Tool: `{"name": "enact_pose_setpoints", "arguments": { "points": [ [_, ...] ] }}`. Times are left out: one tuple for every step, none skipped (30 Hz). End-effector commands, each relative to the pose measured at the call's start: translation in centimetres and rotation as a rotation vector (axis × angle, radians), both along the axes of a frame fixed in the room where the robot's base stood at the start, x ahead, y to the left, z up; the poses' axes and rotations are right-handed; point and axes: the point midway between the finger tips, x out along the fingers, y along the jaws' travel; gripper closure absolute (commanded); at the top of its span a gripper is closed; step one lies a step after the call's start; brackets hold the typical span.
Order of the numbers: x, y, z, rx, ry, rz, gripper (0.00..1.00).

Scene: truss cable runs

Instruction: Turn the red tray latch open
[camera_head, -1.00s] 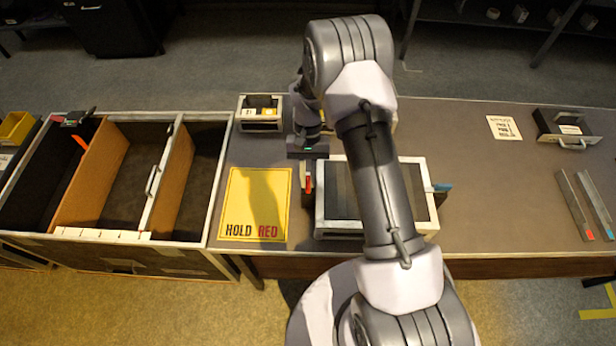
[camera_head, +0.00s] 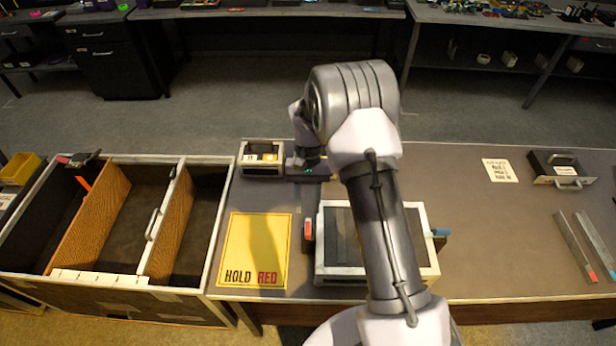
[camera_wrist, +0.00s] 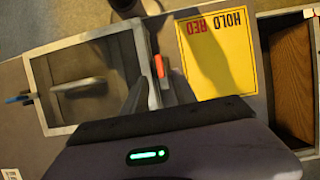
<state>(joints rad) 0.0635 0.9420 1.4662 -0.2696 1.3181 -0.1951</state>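The red-tipped latch (camera_head: 308,229) stands upright at the left side of a pale-framed tray (camera_head: 330,272), beside the yellow HOLD RED sheet (camera_head: 240,247). In the wrist view, the latch's red end (camera_wrist: 159,66) shows in the gap beyond my fingers. My gripper (camera_head: 308,194) is above the table, on the far side of the latch in the head view. In the wrist view its two fingers (camera_wrist: 157,95) are apart with nothing seen held between them. My arm hides part of the tray. A blue-tipped piece (camera_head: 440,233) sticks out at the tray's right side.
A divided wooden bin (camera_head: 150,271) stands left of the table. A small box (camera_head: 262,158) sits behind the sheet, close to my gripper. A dark handled box (camera_head: 562,172) and two bars (camera_head: 580,245) lie to the right. The table between the tray and the bars is clear.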

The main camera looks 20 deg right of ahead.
Motion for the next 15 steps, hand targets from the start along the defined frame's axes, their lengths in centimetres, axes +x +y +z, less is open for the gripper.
{"name": "enact_pose_setpoints", "arguments": {
  "points": [
    [0.7,-0.2,1.9,-0.001,-0.005,0.000,0.66],
    [1.1,-0.3,2.9,-0.001,-0.005,-0.001,0.66],
    [1.5,-0.5,4.0,-0.001,-0.005,0.000,0.66],
    [1.9,-0.6,4.9,-0.001,-0.005,0.000,0.66],
    [2.2,-0.6,5.6,0.000,-0.003,0.000,0.66],
    [2.5,-0.8,6.5,-0.001,-0.003,0.001,0.66],
    [2.7,-0.8,7.1,-0.001,-0.002,0.000,0.66],
    [3.0,-0.9,7.7,-0.001,-0.002,0.000,0.66],
    [3.2,-1.0,8.3,-0.001,-0.002,0.001,0.66],
    [3.4,-1.0,8.6,-0.001,-0.001,0.001,0.66],
    [3.5,-1.1,8.9,-0.001,-0.001,0.001,0.66],
    [3.6,-1.1,9.2,0.000,-0.001,0.001,0.66],
    [3.7,-1.1,9.3,0.000,0.000,0.001,0.66],
    [3.7,-1.1,9.4,0.000,0.000,0.001,0.66],
    [3.7,-1.1,9.5,-0.001,0.000,0.001,0.66]
  ]
}}
